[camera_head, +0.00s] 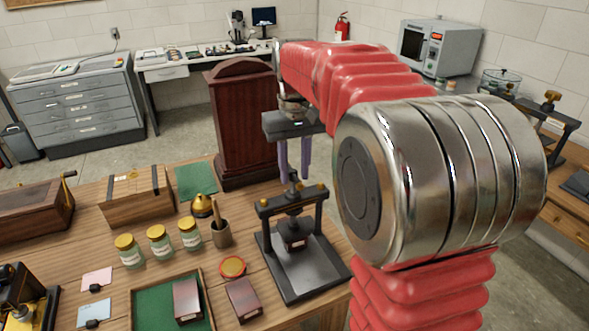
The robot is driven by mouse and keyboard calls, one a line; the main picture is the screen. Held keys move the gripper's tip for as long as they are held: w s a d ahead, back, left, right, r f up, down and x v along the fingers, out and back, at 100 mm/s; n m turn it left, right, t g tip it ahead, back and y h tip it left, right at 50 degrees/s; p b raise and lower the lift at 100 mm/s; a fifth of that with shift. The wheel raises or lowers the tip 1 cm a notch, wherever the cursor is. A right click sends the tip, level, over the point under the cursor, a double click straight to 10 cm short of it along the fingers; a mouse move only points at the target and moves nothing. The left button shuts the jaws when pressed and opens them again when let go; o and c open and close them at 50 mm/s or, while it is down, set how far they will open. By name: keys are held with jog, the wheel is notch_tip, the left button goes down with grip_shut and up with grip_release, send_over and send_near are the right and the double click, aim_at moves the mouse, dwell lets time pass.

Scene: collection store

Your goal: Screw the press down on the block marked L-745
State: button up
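A black press (302,273) with two brass-capped posts and a central screw stands at the right front of the wooden table. A small dark block (297,243) with a pale label sits under its crossbar; the label is too small to read. My gripper (294,172) points down above the press, its two purple fingers apart and nothing visible between them. The top of the screw (292,182) is just below or between the fingertips; I cannot tell whether they touch it. Two other labelled dark red blocks, one in the green-lined tray (187,300) and one beside it (243,299), have unreadable labels.
A tall dark wooden case (242,120) stands close behind the press. A mortar with pestle (221,234), a round red-rimmed tin (232,266) and several brass-lidded jars (159,241) are to its left. Another press (550,118) stands on the right-hand bench.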

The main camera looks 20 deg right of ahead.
aim_at(293, 174)
grip_shut()
jog(key=shift+w+a+m, duration=0.1)
jog(key=shift+a+m, duration=0.1)
jog(key=shift+m, duration=2.4)
jog(key=shift+o, duration=1.1)
grip_release()
jog(key=shift+r, duration=0.1)
notch_tip(293, 174, up, 14)
jog(key=shift+f, duration=0.25)
